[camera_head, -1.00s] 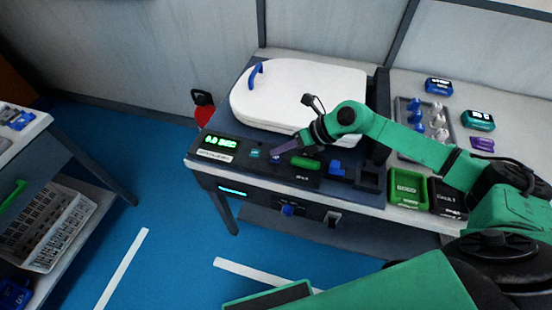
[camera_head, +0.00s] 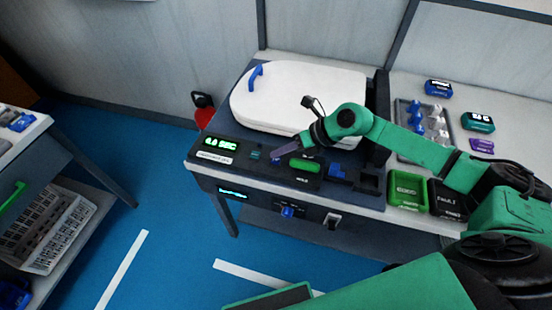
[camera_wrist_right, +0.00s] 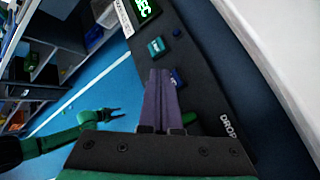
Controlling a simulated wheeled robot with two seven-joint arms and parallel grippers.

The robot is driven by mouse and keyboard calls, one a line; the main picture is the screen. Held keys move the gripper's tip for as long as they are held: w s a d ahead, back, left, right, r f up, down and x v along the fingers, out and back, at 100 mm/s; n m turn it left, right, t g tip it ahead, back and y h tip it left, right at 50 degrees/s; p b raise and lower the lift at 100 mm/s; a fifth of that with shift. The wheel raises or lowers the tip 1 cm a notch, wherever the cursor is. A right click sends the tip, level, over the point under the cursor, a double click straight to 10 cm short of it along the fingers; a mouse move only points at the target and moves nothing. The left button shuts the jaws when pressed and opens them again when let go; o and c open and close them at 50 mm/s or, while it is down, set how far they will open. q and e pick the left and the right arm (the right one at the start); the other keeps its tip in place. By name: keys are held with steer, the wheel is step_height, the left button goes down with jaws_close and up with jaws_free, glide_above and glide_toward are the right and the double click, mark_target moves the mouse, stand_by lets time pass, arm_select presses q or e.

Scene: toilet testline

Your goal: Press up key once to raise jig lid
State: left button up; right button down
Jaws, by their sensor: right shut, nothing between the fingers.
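The jig's white lid (camera_head: 300,90), with a blue handle (camera_head: 256,75), lies down on the dark test bench. The dark control panel (camera_head: 240,172) in front of it carries a green display (camera_head: 221,143) and small keys. My right gripper (camera_head: 278,156) is shut and empty, its purple fingers low over the panel beside a blue key. In the right wrist view the shut fingertips (camera_wrist_right: 160,72) overlap the edge of the blue key (camera_wrist_right: 177,78); contact cannot be told. A teal key (camera_wrist_right: 156,46) lies beyond them. My left gripper (camera_wrist_right: 112,115) shows small, its jaw state unclear.
Green (camera_head: 407,190) and black bins stand farther right. A tray (camera_head: 423,130) of parts is behind my right arm. Blue floor is clear to the front left.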

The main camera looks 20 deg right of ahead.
steer(key=shift+f, duration=0.1)
stand_by(0.7)
steer(key=shift+f+b, duration=0.3)
steer(key=shift+b, duration=0.05)
